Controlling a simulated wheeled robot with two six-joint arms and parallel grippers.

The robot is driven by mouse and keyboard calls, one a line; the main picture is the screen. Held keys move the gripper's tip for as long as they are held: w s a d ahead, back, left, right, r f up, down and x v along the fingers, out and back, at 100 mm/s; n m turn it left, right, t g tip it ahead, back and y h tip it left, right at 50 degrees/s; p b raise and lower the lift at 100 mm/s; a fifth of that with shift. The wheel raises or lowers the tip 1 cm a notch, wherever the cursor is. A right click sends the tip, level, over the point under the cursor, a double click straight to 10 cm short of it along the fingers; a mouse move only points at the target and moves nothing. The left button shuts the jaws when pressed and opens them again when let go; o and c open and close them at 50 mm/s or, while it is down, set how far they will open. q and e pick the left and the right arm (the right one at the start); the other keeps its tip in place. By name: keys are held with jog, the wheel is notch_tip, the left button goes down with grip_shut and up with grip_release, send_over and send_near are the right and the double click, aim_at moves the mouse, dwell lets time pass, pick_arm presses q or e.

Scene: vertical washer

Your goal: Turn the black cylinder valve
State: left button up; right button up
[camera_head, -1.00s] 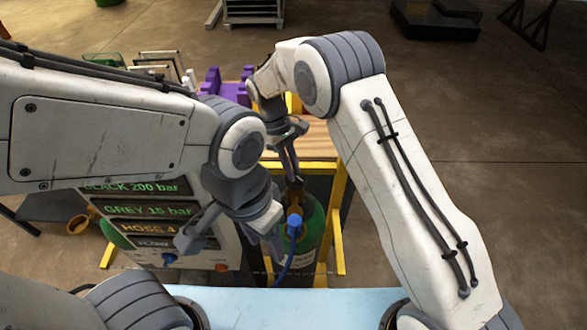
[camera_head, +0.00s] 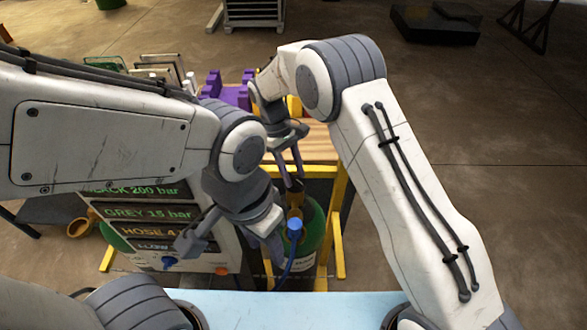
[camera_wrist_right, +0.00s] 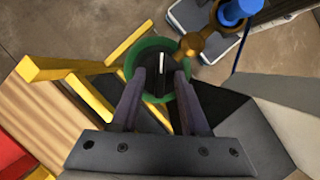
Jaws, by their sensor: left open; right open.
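The black valve knob (camera_wrist_right: 161,78), with a white stripe on top, shows in the right wrist view over the green cylinder (camera_wrist_right: 143,55). My right gripper (camera_wrist_right: 160,82) is open, with one finger on each side of the knob; I cannot tell whether they touch it. In the head view my right gripper (camera_head: 291,180) points down at the top of the cylinder (camera_head: 313,227), and the knob is mostly hidden there. A brass fitting (camera_wrist_right: 206,42) with a blue connector (camera_wrist_right: 238,9) is beside the knob. My left gripper (camera_head: 232,244) is open and empty, left of the cylinder.
A yellow frame (camera_head: 338,225) surrounds the cylinder, close to my right gripper. A blue hose (camera_head: 287,268) runs down from the connector. A panel (camera_head: 150,213) reading BLACK, GREY and HOSE stands left, partly behind my left arm. A wooden tabletop (camera_head: 320,146) lies behind.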

jog(key=b+v, duration=0.2)
jog(key=v, duration=0.8)
jog(key=shift+r+b, duration=0.25)
jog(key=shift+b, duration=0.1)
jog(key=s+r+t+y+b, duration=0.1)
jog(key=s+r+b, duration=0.15)
jog(key=s, duration=0.55)
jog(key=s+d+f+y+b, duration=0.1)
jog(key=s+d+f, duration=0.1)
jog(key=s, duration=0.5)
jog(key=s+d+f+m+t+y+b, duration=0.1)
jog(key=s+d+f, duration=0.1)
jog(key=s, duration=0.5)
jog(key=s+d+f+t+y+b, duration=0.1)
jog(key=s+d+f, duration=0.1)
jog(key=s+d, duration=0.2)
jog(key=s, duration=0.3)
jog(key=shift+s+f+m, duration=0.3)
